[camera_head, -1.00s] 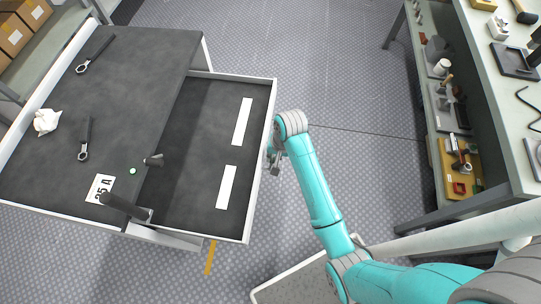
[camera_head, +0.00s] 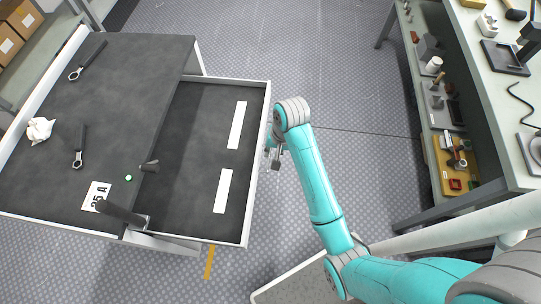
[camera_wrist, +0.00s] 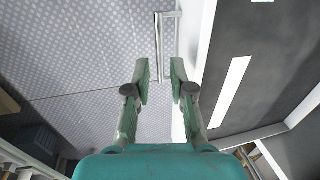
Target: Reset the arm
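My teal arm reaches up from the lower right in the head view. My gripper (camera_head: 274,157) hangs just outside the front of the open drawer (camera_head: 208,125), partly hidden by my wrist. In the wrist view my gripper (camera_wrist: 160,82) is open and empty, its two green fingers apart. The drawer's bar handle (camera_wrist: 159,47) stands ahead of the fingers, beyond their tips. The white drawer front (camera_wrist: 196,62) is to the right of the handle. I cannot tell the exact distance from fingers to handle.
Two white strips lie in the drawer. The dark worktop (camera_head: 120,95) holds wrenches (camera_head: 79,146), a crumpled white cloth (camera_head: 40,129), a "25 A" label (camera_head: 96,196) and a green light (camera_head: 129,178). A shelved bench (camera_head: 495,110) stands at right. Floor between is clear.

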